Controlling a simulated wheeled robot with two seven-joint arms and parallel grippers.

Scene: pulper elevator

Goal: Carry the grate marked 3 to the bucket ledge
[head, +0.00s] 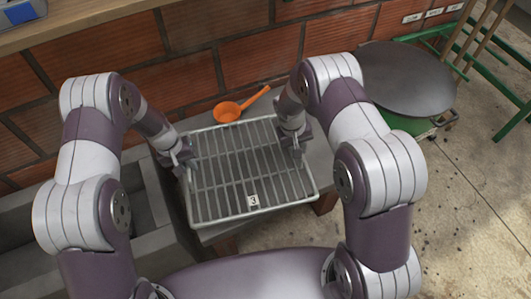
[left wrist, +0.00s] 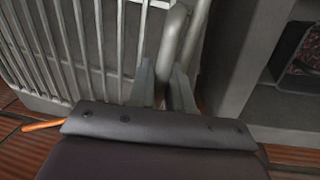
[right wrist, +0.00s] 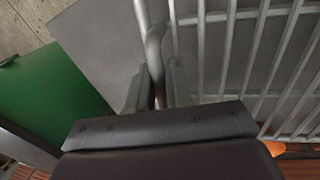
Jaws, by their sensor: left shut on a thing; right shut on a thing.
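The grate marked 3 (head: 225,209) is a grey metal grid with a rim and a small white tag reading 3 near its front edge. It lies about level over a grey slab, and I cannot tell whether it touches it. My left gripper (head: 184,162) is shut on the grate's left rim, and the left wrist view shows its fingers (left wrist: 165,88) around a rim bar. My right gripper (head: 296,142) is shut on the right rim, and its fingers (right wrist: 158,88) close around a bar in the right wrist view. I cannot make out a bucket ledge for certain.
An orange ladle (head: 230,110) lies behind the grate on the grey slab (head: 318,165). A grey trough (head: 150,255) is at the left. A round dark plate on a green stand (head: 405,80) is at the right. A brick wall (head: 190,75) closes the back.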

